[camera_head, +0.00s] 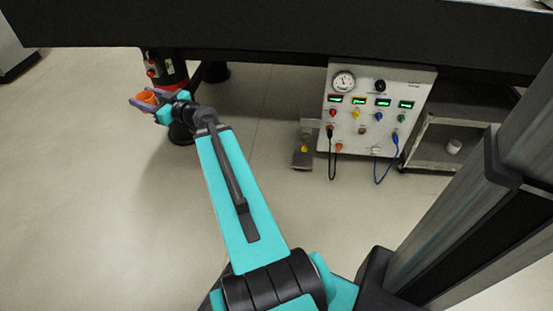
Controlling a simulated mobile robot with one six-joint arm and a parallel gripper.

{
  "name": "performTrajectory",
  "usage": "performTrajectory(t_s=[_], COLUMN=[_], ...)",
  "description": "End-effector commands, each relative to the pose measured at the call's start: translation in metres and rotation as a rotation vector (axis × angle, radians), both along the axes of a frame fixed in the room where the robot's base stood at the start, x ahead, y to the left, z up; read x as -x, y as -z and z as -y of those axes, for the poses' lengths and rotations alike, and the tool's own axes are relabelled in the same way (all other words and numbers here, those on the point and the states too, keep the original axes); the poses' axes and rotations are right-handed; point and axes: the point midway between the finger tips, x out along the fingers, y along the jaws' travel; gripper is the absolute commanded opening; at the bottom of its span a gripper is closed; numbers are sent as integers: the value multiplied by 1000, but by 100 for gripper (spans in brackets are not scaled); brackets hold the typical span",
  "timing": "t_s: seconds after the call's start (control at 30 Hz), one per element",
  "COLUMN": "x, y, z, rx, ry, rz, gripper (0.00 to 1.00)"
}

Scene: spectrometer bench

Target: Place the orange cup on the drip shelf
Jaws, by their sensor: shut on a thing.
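The orange cup (147,97) is at the upper left, between the purple fingers of my gripper (146,101). My gripper is shut on the cup and holds it out at the far end of my extended arm. The cup's lower part is partly hidden by the fingers and the wrist. A small grey ledge (302,166) with a yellow thing at it stands just left of the instrument panel; it may be the drip shelf, but I cannot tell for certain. My gripper is well to the left of this ledge.
A white instrument panel (347,116) with a gauge, displays, knobs and hanging cables stands at right of centre. A grey shelf unit (425,158) beside it holds a white cup (453,146). A dark bench (270,33) spans the back. A black-and-red post (172,72) stands behind my gripper. The floor between is clear.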

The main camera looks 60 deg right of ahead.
Motion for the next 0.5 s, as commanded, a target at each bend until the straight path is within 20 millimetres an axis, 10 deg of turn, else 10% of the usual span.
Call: performTrajectory(t_s=[0.23, 0.5], x=[32, 59], y=[30, 55], z=[98, 153], rx=[-4, -4], ry=[310, 500], rz=[-4, -2], gripper=[24, 24])
